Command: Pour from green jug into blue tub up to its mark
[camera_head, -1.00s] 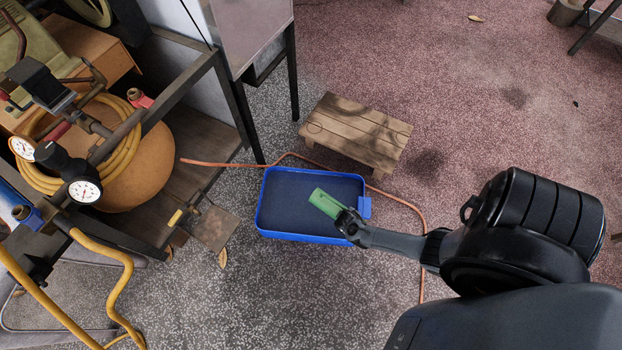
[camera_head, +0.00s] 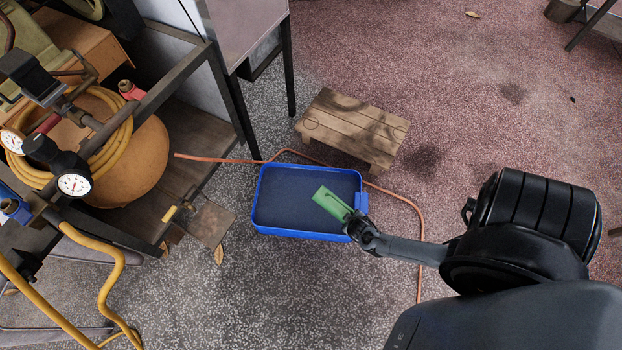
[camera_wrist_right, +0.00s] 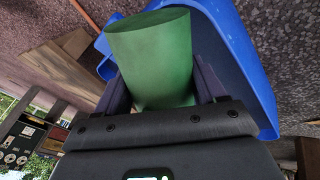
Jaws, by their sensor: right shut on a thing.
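The blue tub (camera_head: 262,212) stands on the speckled floor in the head view, with a dark interior. Its blue wall also shows in the right wrist view (camera_wrist_right: 243,60). The green jug (camera_head: 331,203) is over the tub's right part, tilted, and shows large in the right wrist view (camera_wrist_right: 150,58). My right gripper (camera_head: 352,222) is shut on the green jug, with a finger on each side of it. The tub's mark, the jug's contents and any stream cannot be made out. My left gripper is not in view.
A low wooden stool (camera_head: 355,125) stands just behind the tub. An orange hose (camera_head: 405,203) runs on the floor around the tub's back and right. The compressor cart with its orange tank (camera_head: 135,165) fills the left. Floor in front of the tub is clear.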

